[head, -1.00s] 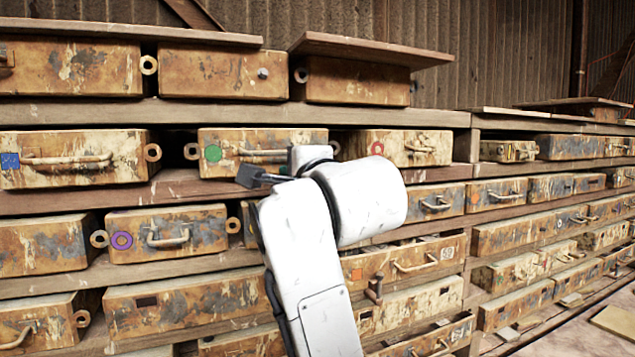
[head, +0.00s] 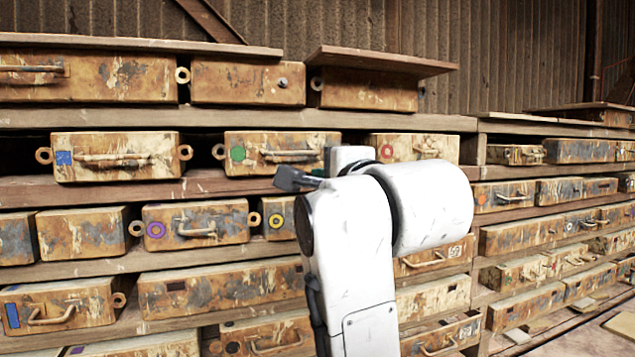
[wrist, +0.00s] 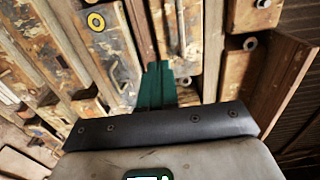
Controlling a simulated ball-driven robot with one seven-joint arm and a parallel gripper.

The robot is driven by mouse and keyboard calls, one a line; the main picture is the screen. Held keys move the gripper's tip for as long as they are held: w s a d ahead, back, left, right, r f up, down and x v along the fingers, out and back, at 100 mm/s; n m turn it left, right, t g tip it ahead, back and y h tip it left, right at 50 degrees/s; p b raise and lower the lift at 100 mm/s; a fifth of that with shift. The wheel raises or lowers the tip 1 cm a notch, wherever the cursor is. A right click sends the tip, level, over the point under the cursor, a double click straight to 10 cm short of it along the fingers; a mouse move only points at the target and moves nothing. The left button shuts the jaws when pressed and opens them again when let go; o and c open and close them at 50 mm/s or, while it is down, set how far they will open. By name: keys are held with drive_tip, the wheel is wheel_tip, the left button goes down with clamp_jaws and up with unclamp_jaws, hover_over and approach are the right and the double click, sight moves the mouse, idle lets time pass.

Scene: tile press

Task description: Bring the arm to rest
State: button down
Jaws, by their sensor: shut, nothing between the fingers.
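My white arm (head: 360,230) rises from the bottom middle of the head view, folded at a joint, in front of the shelves of moulds. My gripper (head: 283,179) points left in the head view, beside the mould with the green ring (head: 238,154), apart from it as far as I can tell. In the wrist view my gripper's dark green fingers (wrist: 157,82) are together with nothing between them. They point toward the shelved moulds. Part of the shelf behind the arm is hidden.
Rusty moulds with handles fill wooden shelves (head: 300,118) across the view. One with a blue square (head: 64,158) and one with a purple ring (head: 155,230) lie to the left. A board (head: 380,60) overhangs at the top. Bare floor (head: 580,338) shows at the lower right.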

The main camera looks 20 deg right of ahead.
drive_tip(key=s+b, duration=0.2)
drive_tip(key=s, duration=0.4)
drive_tip(key=s+d+f+n+g, duration=0.2)
drive_tip(key=f+n+g, duration=0.2)
drive_tip(key=f, duration=1.5)
drive_tip(key=s+d+f+n+g, duration=0.2)
drive_tip(key=d+f+n+g, duration=0.15)
drive_tip(key=f, duration=1.45)
drive_tip(key=s+d+f+n+g, duration=0.1)
drive_tip(key=s+f+n+g, duration=0.3)
drive_tip(key=s+f, duration=0.9)
drive_tip(key=s+d+f+n+g, duration=0.1)
drive_tip(key=s+f+n+g, duration=0.4)
drive_tip(key=s+f, duration=0.9)
drive_tip(key=s, duration=0.3)
drive_tip(key=shift+d+f+n, duration=0.25)
drive_tip(key=shift+f+n, duration=0.05)
drive_tip(key=shift+n, duration=0.05)
drive_tip(key=shift+g, duration=0.25)
